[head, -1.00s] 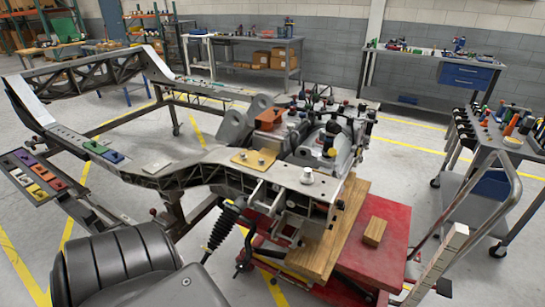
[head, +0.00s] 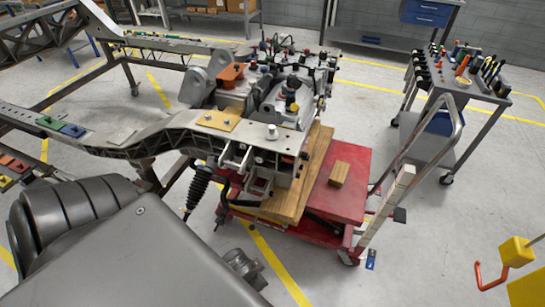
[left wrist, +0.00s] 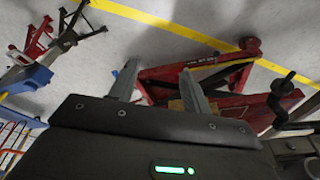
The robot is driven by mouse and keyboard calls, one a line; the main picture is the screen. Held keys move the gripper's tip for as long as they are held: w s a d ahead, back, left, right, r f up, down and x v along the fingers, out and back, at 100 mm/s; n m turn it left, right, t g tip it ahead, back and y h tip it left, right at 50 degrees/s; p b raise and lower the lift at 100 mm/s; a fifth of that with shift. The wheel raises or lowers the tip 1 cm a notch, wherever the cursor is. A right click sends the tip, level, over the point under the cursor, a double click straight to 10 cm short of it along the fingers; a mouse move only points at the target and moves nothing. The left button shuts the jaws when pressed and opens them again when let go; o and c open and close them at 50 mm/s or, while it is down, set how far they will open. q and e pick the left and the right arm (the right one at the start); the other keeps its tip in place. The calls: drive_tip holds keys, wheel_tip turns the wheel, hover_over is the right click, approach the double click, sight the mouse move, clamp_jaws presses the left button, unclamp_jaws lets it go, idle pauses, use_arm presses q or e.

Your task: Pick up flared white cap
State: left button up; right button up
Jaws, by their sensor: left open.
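The flared white cap (head: 272,131) is small and pale and stands upright on the grey metal chassis frame (head: 165,132), near the frame's front corner, in the head view. Nothing touches it there. My left gripper (left wrist: 160,72) shows in the left wrist view, its two grey fingers apart with nothing held between them. Its fingers point toward red metal equipment above the floor. The cap does not show in the left wrist view. Neither gripper shows in the head view.
A tan plate (head: 217,120) lies left of the cap; an engine assembly (head: 290,95) rises behind it.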

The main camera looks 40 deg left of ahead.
use_arm(q)
wheel_tip(320, 180, up, 8)
drive_tip(key=w+p, duration=0.1)
drive_tip(key=w, duration=0.1)
drive_tip(key=n+t+y, duration=0.5)
drive_tip(key=n+t, duration=0.1)
drive_tip(key=t, duration=0.5)
approach(271, 131)
drive_tip(key=x, duration=0.3)
drive_tip(key=p+x, duration=0.1)
drive_tip(key=x, duration=0.4)
drive_tip(key=shift+f, duration=0.15)
drive_tip(key=shift+w+p, duration=0.15)
drive_tip(key=shift+p, duration=0.25)
drive_tip(key=p+x, duration=0.1)
drive_tip(key=x, duration=0.3)
drive_tip(key=shift+w+a, duration=0.25)
drive_tip(key=shift+w, duration=0.15)
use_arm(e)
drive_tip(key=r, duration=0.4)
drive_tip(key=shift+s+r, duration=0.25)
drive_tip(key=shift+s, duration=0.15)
use_arm(q)
drive_tip(key=shift+c, duration=0.2)
